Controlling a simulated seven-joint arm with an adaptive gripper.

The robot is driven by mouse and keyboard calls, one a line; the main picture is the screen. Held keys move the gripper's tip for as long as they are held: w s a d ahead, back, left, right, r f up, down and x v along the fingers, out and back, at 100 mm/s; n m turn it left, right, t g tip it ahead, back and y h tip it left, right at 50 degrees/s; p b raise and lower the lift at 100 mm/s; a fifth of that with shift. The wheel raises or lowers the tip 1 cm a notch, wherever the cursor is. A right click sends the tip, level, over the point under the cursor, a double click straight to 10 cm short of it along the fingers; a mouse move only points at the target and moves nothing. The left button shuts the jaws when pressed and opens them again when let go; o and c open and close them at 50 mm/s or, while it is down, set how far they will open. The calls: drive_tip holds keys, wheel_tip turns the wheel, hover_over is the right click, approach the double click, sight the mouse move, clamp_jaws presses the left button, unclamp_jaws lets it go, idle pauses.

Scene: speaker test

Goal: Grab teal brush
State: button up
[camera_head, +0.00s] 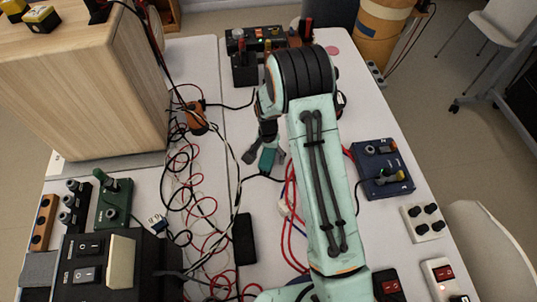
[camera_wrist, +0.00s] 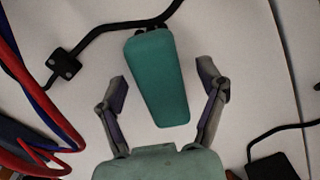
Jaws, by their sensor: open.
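The teal brush (camera_wrist: 157,82) lies on the white table. Its teal body fills the middle of the wrist view, with a small dark end at the top touching or overlapping a black cable; I cannot tell which. It shows small in the head view (camera_head: 267,160), below my gripper. My gripper (camera_wrist: 166,84) is open, with one finger on each side of the brush's lower half. There is a visible gap on both sides, wider on the right. I cannot tell how high the fingers are above the table.
A black cable with an inline switch (camera_wrist: 62,64) runs past the brush's top end. Red and blue cables (camera_wrist: 22,100) lie at left in the wrist view. A wooden speaker box (camera_head: 85,95) stands left. A blue control box (camera_head: 382,168) sits right.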

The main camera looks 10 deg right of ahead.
drive_tip(key=shift+f, duration=0.1)
drive_tip(key=c, duration=1.3)
drive_tip(key=shift+o, duration=0.2)
